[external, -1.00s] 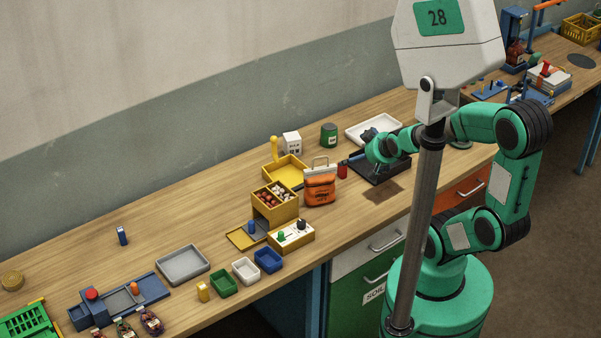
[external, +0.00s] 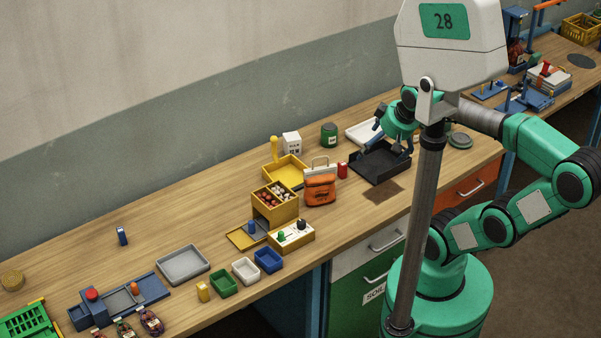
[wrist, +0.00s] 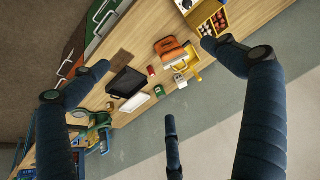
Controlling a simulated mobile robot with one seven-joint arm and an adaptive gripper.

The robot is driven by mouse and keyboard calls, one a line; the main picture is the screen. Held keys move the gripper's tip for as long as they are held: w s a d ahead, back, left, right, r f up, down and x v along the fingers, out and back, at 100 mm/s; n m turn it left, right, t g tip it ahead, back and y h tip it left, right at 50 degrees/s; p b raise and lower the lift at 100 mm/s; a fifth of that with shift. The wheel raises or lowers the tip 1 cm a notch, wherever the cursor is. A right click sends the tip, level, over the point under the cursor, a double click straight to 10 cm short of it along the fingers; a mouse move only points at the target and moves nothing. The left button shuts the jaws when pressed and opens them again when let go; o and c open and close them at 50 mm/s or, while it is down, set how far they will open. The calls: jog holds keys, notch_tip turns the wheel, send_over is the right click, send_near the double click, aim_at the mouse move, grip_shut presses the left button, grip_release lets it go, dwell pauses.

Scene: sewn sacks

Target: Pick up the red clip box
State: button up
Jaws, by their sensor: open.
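The small red clip box (external: 342,171) stands on the wooden bench, just right of the orange sack (external: 319,188) and left of the black tray (external: 384,166). In the wrist view the red box (wrist: 151,71) is small, between the orange sack (wrist: 171,49) and the black tray (wrist: 127,82). My gripper (external: 393,132) is above the black tray, to the right of the red box and apart from it. Its dark blue fingers are spread wide with nothing between them in the wrist view (wrist: 155,54). The pole partly hides my wrist.
A green tin (external: 328,134), a white carton (external: 291,143) and a yellow tray (external: 283,172) stand behind and left of the red box. A white tray (external: 361,131) lies behind the black one. The bench's left middle (external: 80,220) is mostly clear.

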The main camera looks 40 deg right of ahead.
jog(key=c, duration=1.4)
jog(key=shift+o, duration=0.2)
jog(key=shift+w, duration=0.1)
jog(key=w+d+f+m+g+p, duration=0.15)
jog(key=w+d+m, duration=0.3)
jog(key=w, duration=0.65)
jog(key=w+d+f+m+g, duration=0.2)
jog(key=w+d+f+m, duration=0.3)
jog(key=w, duration=0.7)
jog(key=w+d+f+m+g, duration=0.1)
jog(key=w+d+f+m, duration=0.3)
jog(key=w+f, duration=0.2)
jog(key=w+d+f+m+g+p, duration=0.1)
jog(key=w+d+f+m, duration=0.4)
jog(key=f, duration=0.5)
jog(key=shift+w+f, duration=0.2)
jog(key=shift+w, duration=0.6)
